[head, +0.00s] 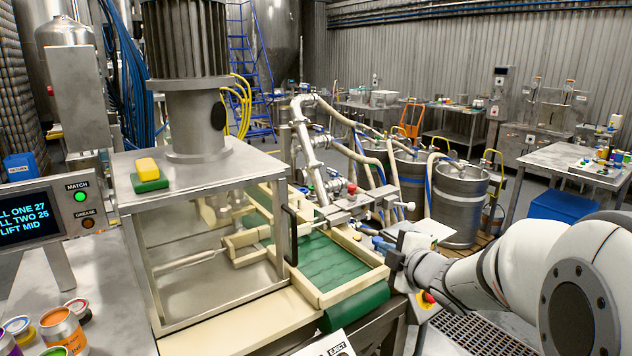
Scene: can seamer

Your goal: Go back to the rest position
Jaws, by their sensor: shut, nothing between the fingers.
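My white arm reaches in from the right of the head view. My gripper (384,246) is small in the picture and looks shut with nothing held.
A display (25,218) with a lit green MATCH lamp stands at the left, above several paint cans (62,328). A yellow and green sponge (148,172) lies on the housing. Steel kegs (462,200) with hoses stand behind my gripper. A side table (570,160) is at the right.

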